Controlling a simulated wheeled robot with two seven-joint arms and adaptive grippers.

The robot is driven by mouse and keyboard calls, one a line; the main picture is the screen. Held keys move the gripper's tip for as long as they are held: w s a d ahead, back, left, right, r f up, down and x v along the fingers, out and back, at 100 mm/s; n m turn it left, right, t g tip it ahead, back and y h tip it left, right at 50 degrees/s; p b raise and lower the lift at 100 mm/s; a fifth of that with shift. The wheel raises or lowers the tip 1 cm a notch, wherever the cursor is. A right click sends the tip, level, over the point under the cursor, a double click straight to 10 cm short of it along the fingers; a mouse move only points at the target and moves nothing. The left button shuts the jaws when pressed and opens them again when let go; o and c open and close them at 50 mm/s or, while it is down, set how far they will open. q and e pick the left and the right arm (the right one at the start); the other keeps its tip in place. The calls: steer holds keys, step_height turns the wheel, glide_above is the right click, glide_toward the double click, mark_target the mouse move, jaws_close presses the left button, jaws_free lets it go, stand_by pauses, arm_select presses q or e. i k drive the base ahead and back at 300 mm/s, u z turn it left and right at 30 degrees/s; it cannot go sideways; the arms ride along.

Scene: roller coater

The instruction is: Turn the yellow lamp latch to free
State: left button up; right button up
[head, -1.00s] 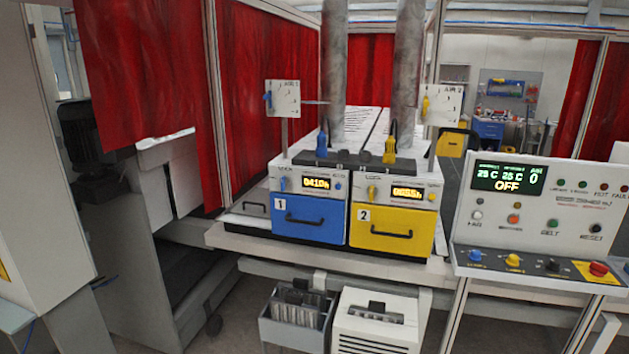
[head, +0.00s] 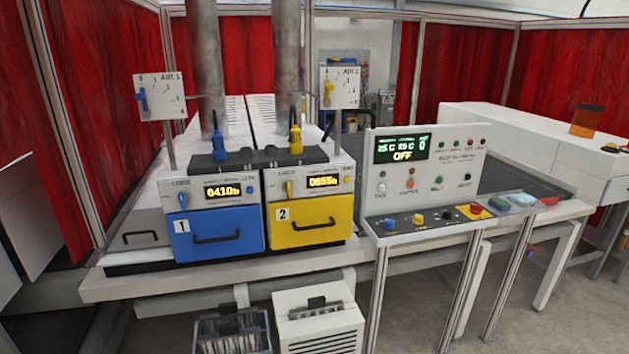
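The yellow lamp latch (head: 289,188) is a small yellow handle on the white panel above the yellow drawer (head: 308,222), marked 2. It looks about upright, left of a lit display (head: 323,182); its label is too small to read. A matching blue latch (head: 183,200) sits above the blue drawer (head: 217,233), marked 1. Both drawers look shut. Neither of my grippers is in view.
A control console (head: 425,180) with knobs and a display reading OFF stands right of the lamp units. Yellow (head: 295,140) and blue (head: 217,146) plugs stand on a dark strip. A white bin unit (head: 318,320) and a grey crate (head: 232,333) sit below. The floor in front right looks clear.

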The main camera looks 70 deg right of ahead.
mark_target(288, 186)
steer(key=z, duration=1)
steer(key=i, duration=0.9)
steer(key=z, duration=0.9)
